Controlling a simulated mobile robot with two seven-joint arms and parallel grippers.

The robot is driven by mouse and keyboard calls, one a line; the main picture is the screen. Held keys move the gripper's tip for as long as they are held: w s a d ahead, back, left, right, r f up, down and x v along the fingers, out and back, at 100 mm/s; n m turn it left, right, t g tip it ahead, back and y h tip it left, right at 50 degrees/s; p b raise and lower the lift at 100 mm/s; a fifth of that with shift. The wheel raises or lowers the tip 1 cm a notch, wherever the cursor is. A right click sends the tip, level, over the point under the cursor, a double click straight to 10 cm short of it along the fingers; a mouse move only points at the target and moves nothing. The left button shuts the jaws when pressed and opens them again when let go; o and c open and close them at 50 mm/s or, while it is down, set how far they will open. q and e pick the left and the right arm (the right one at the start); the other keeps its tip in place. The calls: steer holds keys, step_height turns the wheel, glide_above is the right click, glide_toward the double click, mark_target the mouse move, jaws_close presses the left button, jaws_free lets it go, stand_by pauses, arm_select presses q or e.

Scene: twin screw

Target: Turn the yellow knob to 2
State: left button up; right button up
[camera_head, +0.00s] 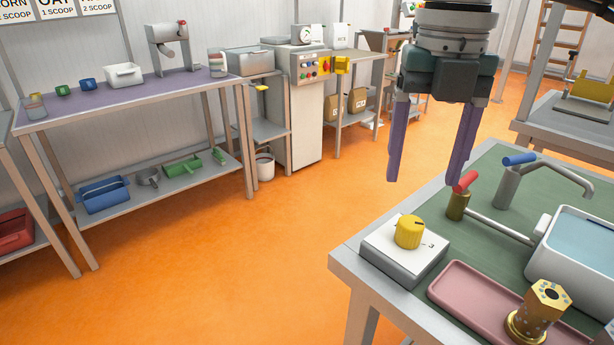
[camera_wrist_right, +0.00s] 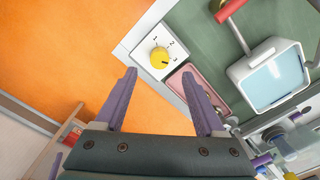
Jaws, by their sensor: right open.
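The yellow knob (camera_head: 409,232) sits on a white-topped grey box at the near left corner of the green-topped table. It also shows in the right wrist view (camera_wrist_right: 159,57), with printed numbers around it, and a 3 is legible beside it in the head view. A short dark mark is on the knob's top; I cannot tell exactly which number it faces. My right gripper (camera_head: 424,180) hangs with its purple fingers pointing down, open and empty, above and apart from the knob. In the right wrist view its fingertips (camera_wrist_right: 159,74) are spread wide. My left gripper is not in view.
On the table (camera_head: 345,262), a red-handled tap (camera_head: 459,205), a blue-handled tap (camera_head: 507,188), a water basin (camera_head: 536,262), and a pink tray (camera_head: 468,289) with a gold hexagonal piece (camera_head: 541,300) stand near the box. Orange floor lies clear to the left.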

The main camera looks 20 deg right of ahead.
mark_target(412, 222)
steer(key=f, duration=0.8)
steer(key=shift+s+f, duration=0.2)
steer(key=shift+f, duration=0.15)
jaws_close()
